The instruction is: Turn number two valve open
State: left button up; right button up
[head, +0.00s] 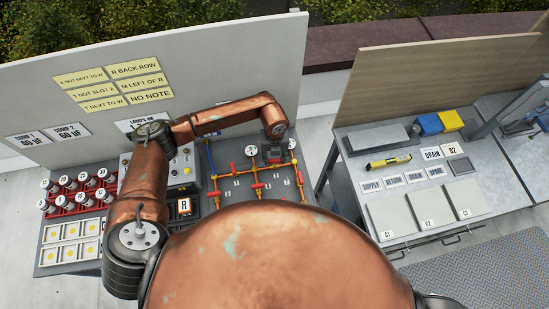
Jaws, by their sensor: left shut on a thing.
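One red handle (215,194) is on the left, one red handle (258,187) is on the middle branch, and another red handle (233,168) is on the upper pipe. The small number labels are too small to read surely. My left gripper (272,157) reaches down over the upper pipe between two round gauges, shut on a small red part, seemingly a valve handle, mostly hidden under the fingers. My right gripper is not in view.
Red-racked capacitors (75,190), a white tray (70,241) and a grey control box (182,170) stand left of the pipes. A second bench on the right holds grey plates (428,212), a yellow tool (388,162) and blue and yellow boxes. A gap separates the benches.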

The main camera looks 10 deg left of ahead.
aim_at(274, 160)
pick_arm(q)
jog(key=o, duration=1.2)
jog(key=shift+c, duration=0.2)
notch_tip(274, 160, up, 12)
